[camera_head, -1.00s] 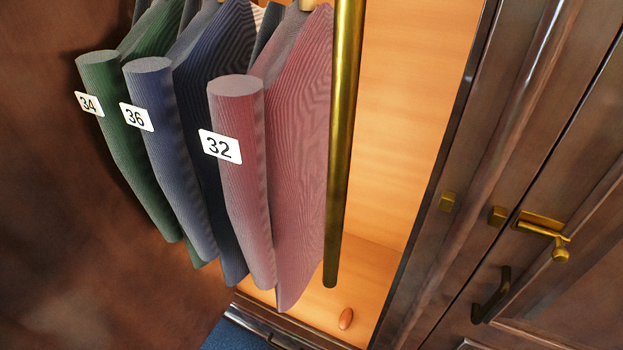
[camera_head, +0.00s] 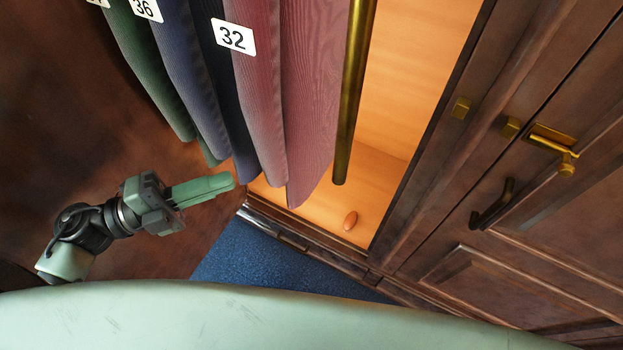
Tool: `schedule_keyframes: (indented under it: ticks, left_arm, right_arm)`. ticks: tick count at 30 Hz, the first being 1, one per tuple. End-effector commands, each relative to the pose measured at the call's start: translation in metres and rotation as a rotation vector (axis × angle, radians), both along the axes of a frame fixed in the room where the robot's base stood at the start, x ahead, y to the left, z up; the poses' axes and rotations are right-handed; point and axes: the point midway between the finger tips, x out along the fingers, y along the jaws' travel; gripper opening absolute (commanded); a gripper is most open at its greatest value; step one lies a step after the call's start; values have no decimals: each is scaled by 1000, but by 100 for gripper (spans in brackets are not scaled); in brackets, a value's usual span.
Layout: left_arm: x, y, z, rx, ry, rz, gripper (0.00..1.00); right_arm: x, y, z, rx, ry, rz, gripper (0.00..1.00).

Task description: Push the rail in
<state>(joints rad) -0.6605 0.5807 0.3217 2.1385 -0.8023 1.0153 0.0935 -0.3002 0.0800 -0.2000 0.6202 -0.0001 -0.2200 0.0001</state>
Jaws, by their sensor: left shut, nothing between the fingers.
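The brass rail (camera_head: 355,85) comes out from the wardrobe toward me, and its free end shows just right of the hung jackets. A pink jacket (camera_head: 307,100) tagged 32 hangs nearest the rail. A navy jacket (camera_head: 190,75) tagged 36 and a green jacket (camera_head: 150,75) hang to its left. My left gripper (camera_head: 232,181) is shut and empty, pointing right, just below the lower ends of the jackets and left of the rail's end. It appears apart from the rail; whether it touches a jacket I cannot tell. My right gripper is not in view.
A dark wooden door (camera_head: 530,210) with a brass latch (camera_head: 555,146) and a dark handle (camera_head: 492,204) stands at right. Blue carpet (camera_head: 262,256) lies below, clear.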

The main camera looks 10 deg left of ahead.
Motion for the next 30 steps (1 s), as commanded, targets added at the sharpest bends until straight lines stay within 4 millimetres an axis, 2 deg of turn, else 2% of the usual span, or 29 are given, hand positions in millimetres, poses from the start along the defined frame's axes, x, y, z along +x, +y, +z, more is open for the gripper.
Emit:
schedule_keyframes:
  ticks: [1, 3, 6, 8, 14, 25, 30]
  left_arm:
    - [-18, -14, 14, 48, -45, -81, 0]
    - [-38, -27, 25, 100, -90, -163, 0]
    - [-54, -36, 31, 140, -124, -228, 0]
    - [-56, -40, 33, 149, -130, -242, 0]
    - [-51, -63, 37, 146, -135, -243, 0]
    - [-32, -137, 39, 141, -134, -239, 0]
    - [-10, -149, 37, 145, -132, -238, 0]
  right_arm:
    - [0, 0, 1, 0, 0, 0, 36]
    - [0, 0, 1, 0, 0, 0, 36]
    - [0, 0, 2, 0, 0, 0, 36]
    - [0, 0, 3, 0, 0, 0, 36]
    - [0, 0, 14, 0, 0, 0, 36]
    - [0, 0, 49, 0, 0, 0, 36]
    - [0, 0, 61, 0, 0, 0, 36]
